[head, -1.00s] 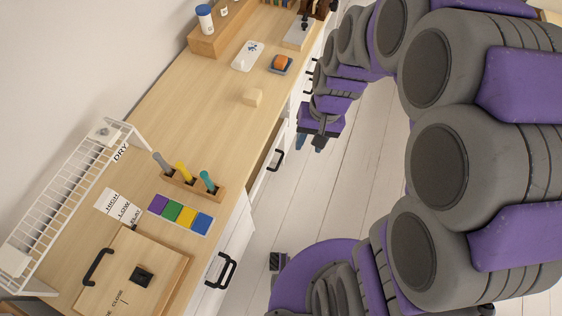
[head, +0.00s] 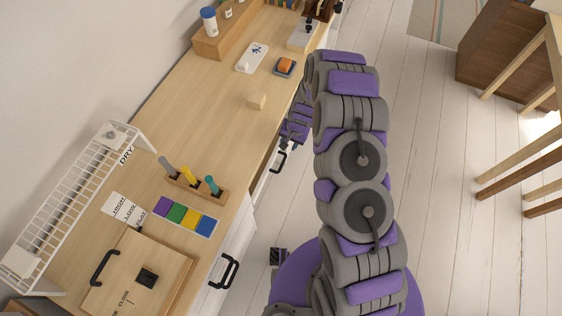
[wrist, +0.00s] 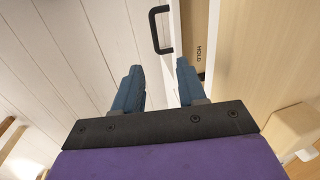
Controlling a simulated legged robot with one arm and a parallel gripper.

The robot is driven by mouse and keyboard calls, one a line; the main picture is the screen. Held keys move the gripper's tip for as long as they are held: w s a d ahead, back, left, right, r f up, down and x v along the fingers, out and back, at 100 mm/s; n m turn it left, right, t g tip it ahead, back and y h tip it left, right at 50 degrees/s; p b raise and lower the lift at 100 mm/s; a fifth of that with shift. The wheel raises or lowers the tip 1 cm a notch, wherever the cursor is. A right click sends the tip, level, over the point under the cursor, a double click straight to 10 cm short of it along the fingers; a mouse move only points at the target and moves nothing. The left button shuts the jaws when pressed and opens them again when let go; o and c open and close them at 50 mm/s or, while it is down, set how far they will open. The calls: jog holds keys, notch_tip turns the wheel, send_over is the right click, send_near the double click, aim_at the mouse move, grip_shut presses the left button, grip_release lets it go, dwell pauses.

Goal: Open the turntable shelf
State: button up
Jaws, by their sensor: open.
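No part in view is clearly labelled as the turntable shelf. Below the desk's front edge a white drawer front carries a black handle (head: 277,161). That handle also shows in the wrist view (wrist: 160,30), ahead of my fingertips. In the head view my arm partly hides the gripper, which is beside the desk edge.
On the desktop (head: 205,115) are a small wooden block (head: 256,102), an orange-topped item (head: 285,66), a tool holder (head: 194,186), colour squares (head: 185,215) and a hinged-looking wooden lid (head: 135,275). A second black handle (head: 226,271) is nearer.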

notch_tip(320, 180, down, 2)
jog(key=d, duration=0.2)
jog(key=b, duration=0.2)
send_near(282, 164)
jog(key=f+b, duration=0.1)
jog(key=f, duration=0.1)
jog(key=a+f+b, duration=0.1)
jog(key=f, duration=0.2)
jog(key=f+b, duration=0.1)
jog(key=f, duration=0.1)
jog(key=shift+w+a+f, duration=0.2)
jog(key=shift+a, duration=0.05)
jog(key=shift+a+f, duration=0.25)
jog(key=shift+f, duration=0.1)
jog(key=shift+d, duration=0.35)
jog(key=shift+r, duration=0.1)
jog(key=shift+c, duration=0.7)
jog(key=shift+a, duration=0.2)
grip_shut()
